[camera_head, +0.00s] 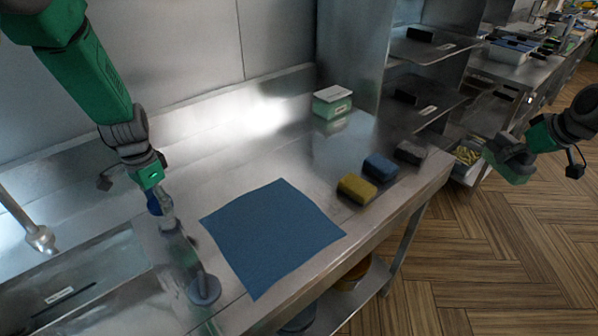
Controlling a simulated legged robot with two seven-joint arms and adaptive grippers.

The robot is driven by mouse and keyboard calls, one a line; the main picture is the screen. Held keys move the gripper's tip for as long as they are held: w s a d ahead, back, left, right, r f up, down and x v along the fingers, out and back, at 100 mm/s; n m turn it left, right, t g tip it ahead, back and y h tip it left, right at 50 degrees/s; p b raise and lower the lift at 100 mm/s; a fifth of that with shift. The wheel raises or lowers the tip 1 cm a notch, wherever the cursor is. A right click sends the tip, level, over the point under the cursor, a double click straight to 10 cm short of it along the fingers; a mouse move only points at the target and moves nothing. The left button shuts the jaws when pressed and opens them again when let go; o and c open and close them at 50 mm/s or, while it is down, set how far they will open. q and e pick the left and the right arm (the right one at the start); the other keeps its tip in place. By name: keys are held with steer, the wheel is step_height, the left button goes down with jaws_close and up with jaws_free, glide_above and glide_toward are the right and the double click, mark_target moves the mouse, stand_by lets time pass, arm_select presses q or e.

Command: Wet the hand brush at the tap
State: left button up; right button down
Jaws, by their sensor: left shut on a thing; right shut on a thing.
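The tap's metal spout (40,240) comes in at the left above the steel sink (110,255). My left gripper (158,200) is shut on a small blue piece (153,205) at the top of a grey upright part (178,240) with a round foot (203,289), right of the sink. Whether this is a tap handle or a brush is unclear. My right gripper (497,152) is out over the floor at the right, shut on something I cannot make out. I cannot pick out the hand brush for certain.
A blue cloth (270,235) lies on the steel counter (215,150). Yellow (356,189), blue (380,167) and grey (410,152) blocks line the right edge. A green box with a white lid (332,100) stands at the back. Steel shelves (425,48) rise behind.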

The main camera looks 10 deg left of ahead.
arm_select(q)
steer(key=n, duration=0.1)
steer(key=n+p, duration=0.1)
steer(key=shift+w+r+n, duration=0.3)
steer(key=shift+r, duration=0.05)
arm_select(e)
steer(key=shift+r, duration=0.95)
arm_select(q)
steer(key=shift+w+n+p, duration=0.1)
steer(key=shift+n+p, duration=0.75)
steer(key=shift+n, duration=0.55)
arm_select(e)
steer(key=shift+r, duration=0.65)
arm_select(q)
steer(key=shift+f, duration=0.1)
steer(key=o, duration=1)
steer(key=shift+o, duration=0.8)
steer(key=shift+f, duration=0.1)
arm_select(e)
steer(key=shift+w+d, duration=0.1)
